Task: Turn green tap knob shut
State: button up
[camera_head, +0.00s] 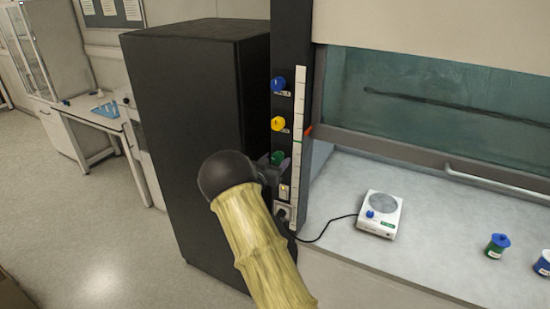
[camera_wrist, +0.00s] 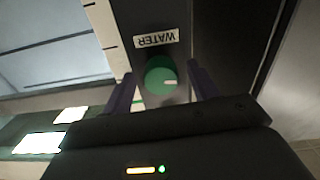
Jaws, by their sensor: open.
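The green tap knob (camera_head: 277,158) sits on the dark column of the fume hood, below the blue and yellow knobs. In the wrist view the green knob (camera_wrist: 161,76) shows face-on, with a short white mark on its right side and a "WATER" label beside it. My gripper (camera_head: 272,166) is at the knob in the head view and partly covers it. In the wrist view its two dark fingers (camera_wrist: 160,88) are open, one on each side of the knob, with gaps visible. Whether the fingertips reach past the knob's front face is hard to tell.
The blue knob (camera_head: 278,84) and yellow knob (camera_head: 278,123) are above on the same column. A socket (camera_head: 284,212) with a plugged cable is just below. A tall black cabinet (camera_head: 195,130) stands close on the left.

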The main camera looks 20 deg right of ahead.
jog(key=shift+w, duration=0.1)
jog(key=c, duration=1)
